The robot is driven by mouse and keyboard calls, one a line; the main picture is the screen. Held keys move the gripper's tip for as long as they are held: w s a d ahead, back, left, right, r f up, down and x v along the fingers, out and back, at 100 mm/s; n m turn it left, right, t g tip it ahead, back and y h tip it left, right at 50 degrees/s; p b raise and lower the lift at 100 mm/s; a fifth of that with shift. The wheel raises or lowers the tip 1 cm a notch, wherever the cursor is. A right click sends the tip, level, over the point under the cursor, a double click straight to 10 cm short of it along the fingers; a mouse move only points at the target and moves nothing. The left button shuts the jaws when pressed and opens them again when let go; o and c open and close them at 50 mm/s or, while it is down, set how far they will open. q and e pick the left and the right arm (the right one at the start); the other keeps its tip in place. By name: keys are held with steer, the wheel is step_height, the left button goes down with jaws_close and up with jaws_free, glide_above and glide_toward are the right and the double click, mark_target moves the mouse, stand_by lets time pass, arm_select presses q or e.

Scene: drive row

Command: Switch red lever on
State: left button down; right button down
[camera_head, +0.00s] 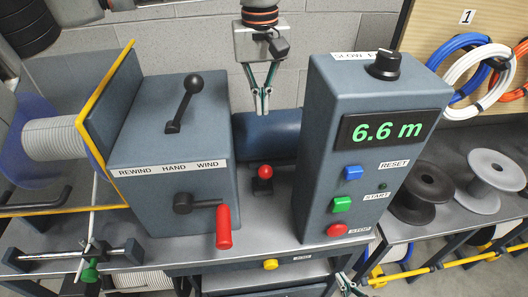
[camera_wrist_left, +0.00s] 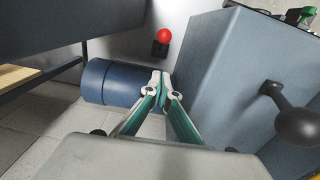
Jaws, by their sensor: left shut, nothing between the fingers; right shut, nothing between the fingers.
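A small lever with a red ball knob (camera_head: 264,171) stands on a black base on the bench, between the two grey-blue boxes. It also shows in the left wrist view (camera_wrist_left: 164,36), past my fingertips. My left gripper (camera_head: 264,109) points down behind the bench. It is shut and empty, apart from the red knob. In the left wrist view its fingertips (camera_wrist_left: 159,75) meet in front of a dark blue cylinder (camera_wrist_left: 110,82). My right gripper (camera_head: 345,283) shows only partly at the bottom edge, shut, below the bench front.
The left box (camera_head: 200,205) has a black-knobbed lever (camera_head: 187,97) on top and a red-handled crank (camera_head: 224,227) in front. The right control box (camera_head: 330,100) reads 6.6 m and carries buttons. Spools (camera_head: 495,171) stand at right. The gap between boxes is narrow.

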mark_target(264, 176)
stand_by(0.3)
arm_select(q)
steer(key=shift+s+d+f+p, duration=0.15)
steer(key=shift+s+f, duration=0.3)
steer(key=shift+f, duration=1.7)
steer(key=shift+s+d+f+p, duration=0.15)
steer(key=shift+s+f, duration=0.25)
steer(key=shift+f, duration=1.75)
steer(key=shift+s+d+f+p, duration=0.15)
steer(key=shift+s+f, duration=0.3)
steer(key=shift+f, duration=1.7)
